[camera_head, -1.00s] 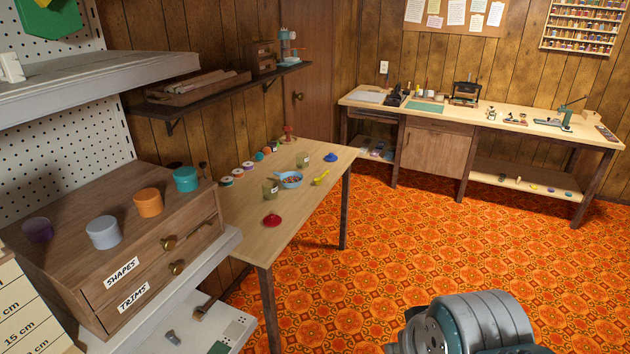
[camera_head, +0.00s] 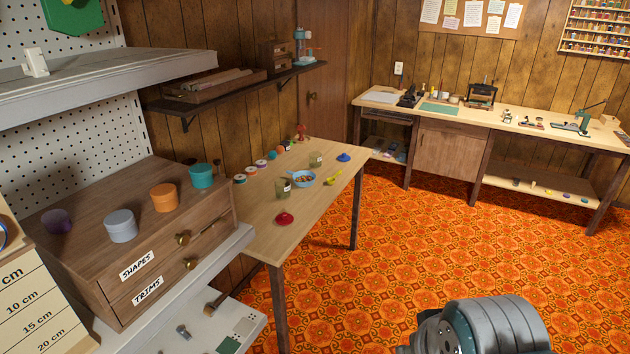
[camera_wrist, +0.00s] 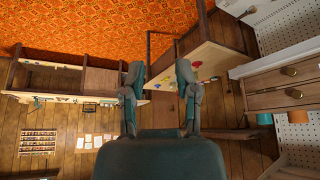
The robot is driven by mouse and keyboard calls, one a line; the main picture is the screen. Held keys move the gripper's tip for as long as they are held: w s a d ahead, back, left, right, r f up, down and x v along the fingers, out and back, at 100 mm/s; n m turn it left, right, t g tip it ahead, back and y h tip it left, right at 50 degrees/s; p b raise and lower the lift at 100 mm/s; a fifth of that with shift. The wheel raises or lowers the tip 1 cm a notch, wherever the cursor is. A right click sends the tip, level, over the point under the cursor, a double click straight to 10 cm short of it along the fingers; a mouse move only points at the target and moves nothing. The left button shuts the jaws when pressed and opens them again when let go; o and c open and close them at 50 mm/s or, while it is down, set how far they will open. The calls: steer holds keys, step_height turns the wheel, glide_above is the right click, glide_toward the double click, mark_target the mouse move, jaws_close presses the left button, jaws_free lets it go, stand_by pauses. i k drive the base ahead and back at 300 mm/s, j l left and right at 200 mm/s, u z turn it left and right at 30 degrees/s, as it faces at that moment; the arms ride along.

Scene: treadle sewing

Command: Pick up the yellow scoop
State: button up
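The yellow scoop (camera_head: 333,178) lies on the wooden table in the head view, near its right edge. It is beside a light blue pan (camera_head: 303,178) with small things in it. My gripper (camera_wrist: 160,72) shows in the wrist view with its two fingers spread apart and nothing between them. It is well away from the table. The wrist view is upside down, and the scoop is too small to make out there for sure. In the head view only part of my arm shows at the bottom right; the fingers are out of that frame.
The wooden table (camera_head: 272,230) also holds jars, a red lid (camera_head: 284,218), a blue lid (camera_head: 344,157) and several small rolls. A drawer cabinet (camera_head: 190,225) on a white shelf stands at left. A long workbench (camera_head: 450,112) is at the back. The orange patterned floor is clear.

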mark_target(329, 180)
steer(key=i+l, duration=0.15)
steer(key=i, duration=0.4)
steer(key=i+l, duration=0.15)
steer(key=i, duration=0.45)
steer(key=i+l, duration=0.2)
steer(key=i, duration=0.35)
steer(key=i+l, duration=0.15)
steer(key=i, duration=0.4)
steer(key=i+l, duration=0.15)
steer(key=i, duration=0.4)
steer(key=i+u, duration=0.15)
steer(key=u, duration=0.3)
steer(key=i+l+u, duration=0.15)
steer(key=u, duration=0.3)
steer(key=i+l+u, duration=0.15)
steer(key=u, duration=0.3)
